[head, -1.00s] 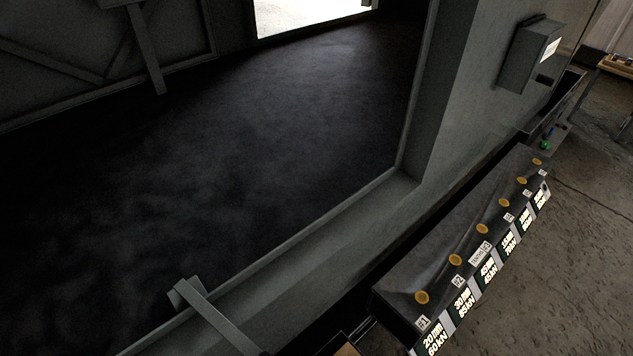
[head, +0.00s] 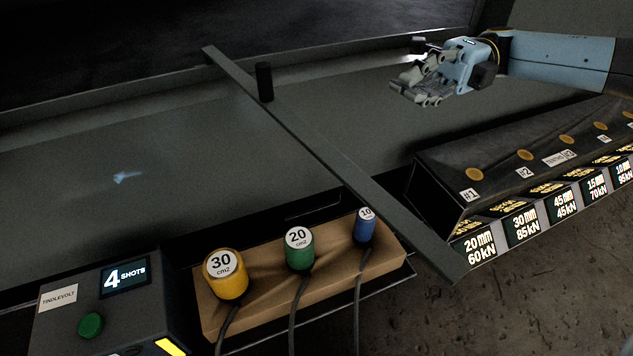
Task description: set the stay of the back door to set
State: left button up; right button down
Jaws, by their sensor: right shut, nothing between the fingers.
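A long flat grey bar (head: 330,158), which looks like the stay, runs slantwise across the grey sill, from the sill's inner edge out past its front edge. A short black upright knob (head: 264,82) stands on it near its far end. My right gripper (head: 403,88) comes in from the right above the sill, to the right of the knob and clear of the bar. Its fingers are shut and empty. My left gripper is not in view. I see no "set" marking, and the door itself cannot be made out.
A wooden block (head: 265,262) holds yellow, green and blue cable-fitted cylinders below the bar. A box with a green button (head: 91,325) stands at lower left. A dark case with labelled displays (head: 430,185) lies at right.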

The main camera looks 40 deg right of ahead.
pick_arm(q)
jog(key=b, duration=0.1)
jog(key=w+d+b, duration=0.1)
jog(key=b, duration=0.1)
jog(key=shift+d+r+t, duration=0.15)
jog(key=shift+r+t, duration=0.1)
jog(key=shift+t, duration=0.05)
pick_arm(e)
jog(key=w+a+f, duration=0.1)
jog(key=a, duration=1.2)
jog(key=shift+f, duration=0.3)
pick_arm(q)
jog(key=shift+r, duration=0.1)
pick_arm(e)
jog(key=shift+a, duration=0.1)
